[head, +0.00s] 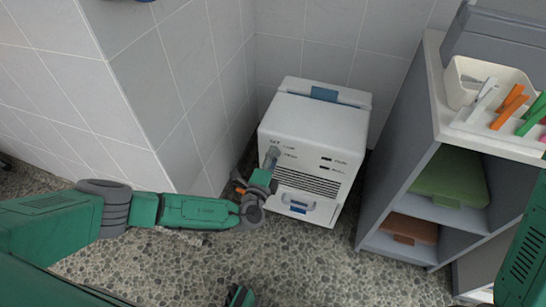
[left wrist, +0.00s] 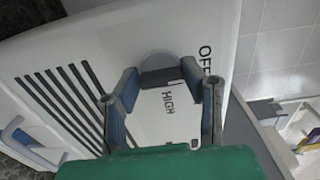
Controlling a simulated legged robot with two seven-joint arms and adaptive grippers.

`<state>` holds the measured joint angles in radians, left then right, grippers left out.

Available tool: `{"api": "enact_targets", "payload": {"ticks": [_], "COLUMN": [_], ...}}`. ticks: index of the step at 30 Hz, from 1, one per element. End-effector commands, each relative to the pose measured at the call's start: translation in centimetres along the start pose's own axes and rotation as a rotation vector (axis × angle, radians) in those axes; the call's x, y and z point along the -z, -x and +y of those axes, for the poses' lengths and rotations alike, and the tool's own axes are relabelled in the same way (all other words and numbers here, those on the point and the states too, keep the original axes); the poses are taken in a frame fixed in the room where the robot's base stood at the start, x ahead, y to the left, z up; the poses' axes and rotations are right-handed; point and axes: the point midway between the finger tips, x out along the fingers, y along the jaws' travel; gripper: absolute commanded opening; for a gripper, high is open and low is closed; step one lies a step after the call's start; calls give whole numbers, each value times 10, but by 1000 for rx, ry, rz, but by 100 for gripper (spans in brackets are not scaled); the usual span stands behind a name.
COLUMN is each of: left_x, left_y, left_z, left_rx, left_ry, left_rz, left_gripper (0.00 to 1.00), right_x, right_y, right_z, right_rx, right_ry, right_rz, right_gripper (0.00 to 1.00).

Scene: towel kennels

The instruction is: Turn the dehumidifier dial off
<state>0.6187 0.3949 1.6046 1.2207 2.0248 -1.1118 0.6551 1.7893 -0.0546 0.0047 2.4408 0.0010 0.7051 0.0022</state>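The white dehumidifier (head: 312,130) stands on the pebbled floor in the corner. Its grey dial (head: 271,156) is on the left of the front face. In the left wrist view the dial (left wrist: 155,62) shows between my fingers, with "OFF" printed to its right and "HIGH" nearer my palm. My left gripper (head: 262,177) is at the dial, its fingers (left wrist: 160,80) on either side of it. Whether they press on it I cannot tell. My right arm shows at the right edge; a green and dark part at the bottom edge may be its gripper (head: 240,296).
A grey shelf unit (head: 398,165) stands right of the dehumidifier, with a green folded item (head: 450,177) and a brown one (head: 409,229) inside. A white tray (head: 463,86) with coloured items is on top. A tiled wall corner (head: 165,95) is close on the left. Floor in front is clear.

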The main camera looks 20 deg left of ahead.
Motion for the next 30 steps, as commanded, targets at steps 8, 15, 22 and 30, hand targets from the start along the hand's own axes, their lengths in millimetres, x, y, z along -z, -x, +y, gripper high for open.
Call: {"api": "enact_targets", "payload": {"ticks": [8,15,22,30], "left_x": [-1,-1,-1,-2], "left_y": [2,14,62,109], "left_z": [2,2,4,4], "left_rx": [-3,-2,-6,-7], "left_ry": [-3,-1,-1,-2], "left_rz": [0,0,2,0], "left_gripper": [55,55,55,55], "right_x": [0,-1,-1,-1], "right_y": [0,0,0,0], "right_z": [0,0,0,0], "right_rx": [0,0,0,0], "right_ry": [0,0,0,0], "right_rz": [0,2,2,2], "right_gripper": [40,40,40,40]}}
